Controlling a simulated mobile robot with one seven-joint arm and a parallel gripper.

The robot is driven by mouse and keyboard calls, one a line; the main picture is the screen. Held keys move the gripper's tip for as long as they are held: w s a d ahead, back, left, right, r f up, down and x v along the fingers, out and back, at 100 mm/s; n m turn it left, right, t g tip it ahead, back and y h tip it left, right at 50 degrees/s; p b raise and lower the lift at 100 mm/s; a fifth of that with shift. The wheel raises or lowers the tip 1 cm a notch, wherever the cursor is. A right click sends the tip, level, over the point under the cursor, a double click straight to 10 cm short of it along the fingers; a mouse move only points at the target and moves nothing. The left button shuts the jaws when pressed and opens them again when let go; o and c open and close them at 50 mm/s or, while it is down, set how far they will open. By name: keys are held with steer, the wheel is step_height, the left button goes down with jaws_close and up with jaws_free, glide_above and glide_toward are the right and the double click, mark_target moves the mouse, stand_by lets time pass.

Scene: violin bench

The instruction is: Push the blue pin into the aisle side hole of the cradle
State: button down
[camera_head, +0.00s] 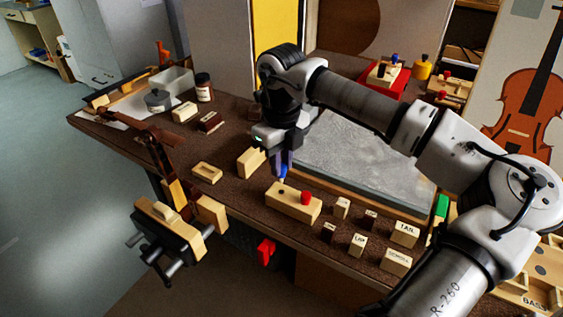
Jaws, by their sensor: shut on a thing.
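My gripper (282,162) points down over the front of the bench, shut on the blue pin (284,174). The fingers hide most of the pin. Below it stands the cradle (292,206), a pale wooden block. A red pin (306,198) stands upright in the cradle's right part. A dark hole (281,191) shows in the top of its left part. The blue pin is just above and close to this hole; I cannot tell whether its tip touches the block.
Several small lettered blocks (404,234) stand right of the cradle. A pale wooden block (251,162) is close to my gripper's left. A grey slab (360,165) lies behind. A wooden vise (168,230) juts out at the bench's front left.

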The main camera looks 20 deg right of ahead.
steer(key=shift+r+p, duration=1.45)
steer(key=shift+r, duration=1.4)
steer(key=shift+s, duration=0.1)
